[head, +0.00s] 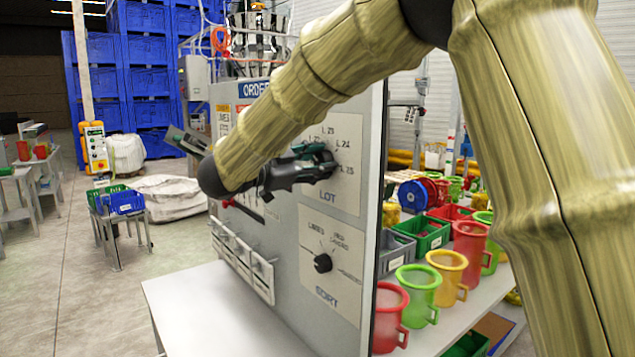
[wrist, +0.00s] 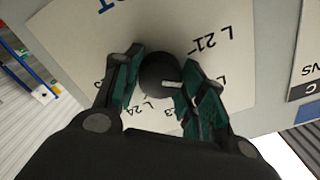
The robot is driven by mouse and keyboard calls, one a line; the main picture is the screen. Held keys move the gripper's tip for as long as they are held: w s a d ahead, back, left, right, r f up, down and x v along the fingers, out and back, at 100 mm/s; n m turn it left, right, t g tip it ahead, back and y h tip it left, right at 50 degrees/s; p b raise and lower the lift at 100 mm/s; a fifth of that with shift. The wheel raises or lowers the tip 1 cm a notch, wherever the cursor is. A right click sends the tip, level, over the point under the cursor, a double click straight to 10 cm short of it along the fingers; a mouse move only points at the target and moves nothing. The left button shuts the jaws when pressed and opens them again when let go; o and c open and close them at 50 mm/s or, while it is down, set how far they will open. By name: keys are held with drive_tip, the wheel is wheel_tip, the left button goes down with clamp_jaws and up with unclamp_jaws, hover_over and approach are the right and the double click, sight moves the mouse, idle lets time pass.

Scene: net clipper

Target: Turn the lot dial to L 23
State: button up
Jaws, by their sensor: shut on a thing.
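The lot dial (wrist: 158,72) is a round dark knob on a pale plate (wrist: 75,35) marked LOT. My gripper (wrist: 162,84) has its two green-padded fingers on either side of the knob and is shut on it. A white pointer mark on the knob points right and slightly down in the wrist view, toward the right finger, roughly at the partly hidden L 22 label. L 21 and L 24 are readable there; L 23 is hidden by the finger. In the head view my gripper (head: 318,162) covers the knob; L 23, L 24 and L 25 show around it.
The grey board (head: 285,240) stands upright on a white table (head: 210,310). A second black knob marked SORT (head: 323,263) sits below the lot plate. Coloured mugs (head: 420,290) and crates stand behind the board to the right. Open floor lies to the left.

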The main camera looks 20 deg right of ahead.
drive_tip(key=m+b, duration=0.3)
drive_tip(key=b, duration=0.3)
drive_tip(key=m+b, duration=0.4)
drive_tip(key=b, duration=0.2)
drive_tip(key=m+b, duration=0.3)
drive_tip(key=b, duration=0.4)
drive_tip(key=shift+f+m, duration=0.3)
drive_tip(key=shift+r+m+b, duration=0.1)
drive_tip(key=shift+m+b, duration=0.4)
drive_tip(key=shift+b, duration=0.25)
drive_tip(key=shift+r, duration=0.15)
drive_tip(key=o, duration=1)
drive_tip(key=shift+o, duration=0.2)
